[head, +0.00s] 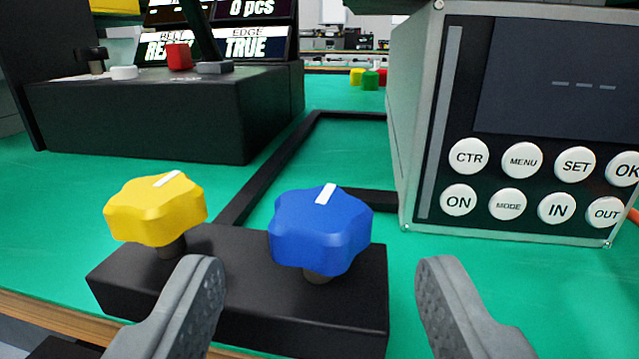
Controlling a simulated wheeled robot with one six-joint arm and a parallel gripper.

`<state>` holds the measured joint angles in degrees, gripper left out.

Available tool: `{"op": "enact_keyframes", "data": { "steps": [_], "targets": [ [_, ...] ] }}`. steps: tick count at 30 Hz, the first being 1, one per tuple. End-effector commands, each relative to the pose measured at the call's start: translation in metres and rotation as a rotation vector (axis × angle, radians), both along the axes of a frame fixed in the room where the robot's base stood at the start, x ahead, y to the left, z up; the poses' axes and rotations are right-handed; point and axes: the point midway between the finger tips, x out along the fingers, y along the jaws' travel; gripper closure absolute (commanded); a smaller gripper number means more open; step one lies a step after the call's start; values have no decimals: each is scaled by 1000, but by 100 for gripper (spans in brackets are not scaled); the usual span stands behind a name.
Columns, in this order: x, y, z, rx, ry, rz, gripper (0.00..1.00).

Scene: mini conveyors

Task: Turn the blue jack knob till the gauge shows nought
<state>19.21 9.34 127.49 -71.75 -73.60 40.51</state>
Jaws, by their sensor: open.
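The blue jack knob (318,235) is a lobed star shape with a white mark on top, standing on a short stem on a black block (345,318). The white mark points away from me and slightly right. My gripper (318,285) is open, its two grey fingers apart at the near side, one to the left and one to the right of the blue knob. Neither finger visibly touches it. The box at right has a dark display (560,80) that shows three dashes. I cannot tell whether it is the gauge.
A yellow knob (155,212) stands on the same block, close to my left finger. A grey box with round white buttons (505,205) stands at right. A black control box (150,115) stands back left, with screens behind it.

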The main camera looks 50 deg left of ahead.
Motion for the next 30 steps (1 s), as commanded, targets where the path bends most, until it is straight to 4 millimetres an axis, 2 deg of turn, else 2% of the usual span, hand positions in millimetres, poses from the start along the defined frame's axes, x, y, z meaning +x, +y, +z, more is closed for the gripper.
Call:
{"op": "enact_keyframes", "data": {
  "steps": [3,9,20,27,30],
  "targets": [
    [11,13,0,0,0,2,44],
    [23,24,0,0,0,-1,44],
    [25,27,0,0,0,-1,44],
    [25,26,0,0,0,-1,89],
    [25,27,0,0,0,-4,89]
  ]
}}
